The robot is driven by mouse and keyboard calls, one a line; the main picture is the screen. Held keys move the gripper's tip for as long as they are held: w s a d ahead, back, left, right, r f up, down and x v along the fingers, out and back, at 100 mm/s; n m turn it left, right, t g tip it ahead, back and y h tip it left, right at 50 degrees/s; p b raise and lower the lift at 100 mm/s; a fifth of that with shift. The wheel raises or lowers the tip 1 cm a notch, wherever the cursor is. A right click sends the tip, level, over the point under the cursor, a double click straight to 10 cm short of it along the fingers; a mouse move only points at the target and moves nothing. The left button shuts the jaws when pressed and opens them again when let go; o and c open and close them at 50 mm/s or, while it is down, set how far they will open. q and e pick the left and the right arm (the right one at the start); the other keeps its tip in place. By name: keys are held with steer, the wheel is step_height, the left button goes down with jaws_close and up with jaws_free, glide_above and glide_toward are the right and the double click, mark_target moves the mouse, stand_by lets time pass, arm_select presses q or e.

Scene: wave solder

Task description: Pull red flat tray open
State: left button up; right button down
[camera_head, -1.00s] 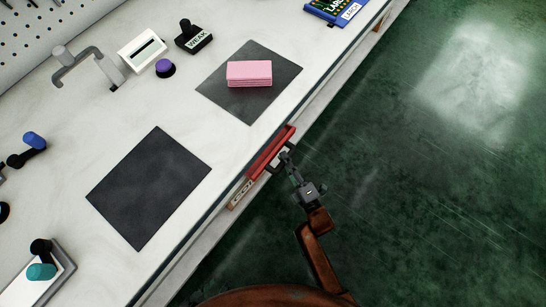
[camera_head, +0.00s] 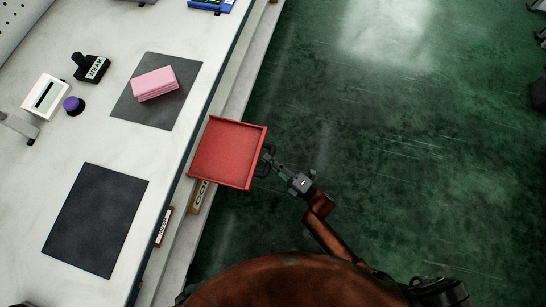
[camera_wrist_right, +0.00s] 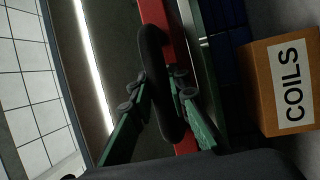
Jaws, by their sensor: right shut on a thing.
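The red flat tray (camera_head: 228,152) is pulled out from under the table's front edge, and its shallow inside looks empty. It has a dark handle on its outer side; in the right wrist view this black handle (camera_wrist_right: 154,70) stands on the red front (camera_wrist_right: 152,12). My right gripper (camera_head: 268,160) is at that handle, shut on it. In the wrist view its green fingers (camera_wrist_right: 160,98) sit on both sides of the bar. My left gripper is not in view.
The white table (camera_head: 155,205) bears two dark mats, a pink block (camera_head: 154,84), a stamp (camera_head: 92,67) and a purple knob (camera_head: 73,104). A box labelled COILS (camera_wrist_right: 285,85) is beside the tray in the wrist view. Green floor (camera_head: 400,150) lies open to the right.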

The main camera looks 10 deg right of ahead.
steer(key=shift+s, duration=0.1)
steer(key=c, duration=1.8)
jaws_free()
steer(key=shift+d, duration=0.1)
steer(key=v, duration=1.1)
steer(key=shift+s+d+f, duration=0.1)
steer(key=shift+s+d, duration=0.15)
steer(key=shift+d, duration=0.1)
